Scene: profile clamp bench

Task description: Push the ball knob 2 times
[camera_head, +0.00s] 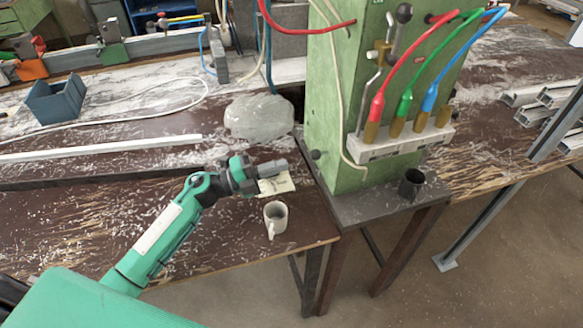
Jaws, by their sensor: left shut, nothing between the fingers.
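A small dark ball knob (316,154) sticks out low on the left side of the green machine housing (335,90). A larger dark ball (404,13) tops a lever high on the front of the same housing. My left gripper (283,165) is shut and empty, over the bench just left of the small knob. Its tip points right toward that knob, with a gap between them. I cannot tell how far in either ball sits. My right gripper is out of view.
A white mug (276,217) stands below my left gripper, and a paper note (277,184) lies under it. A grey lump (259,117) lies behind. Red, green and blue hoses plug into a white block (400,142). A dark cup (411,184) stands right of the housing.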

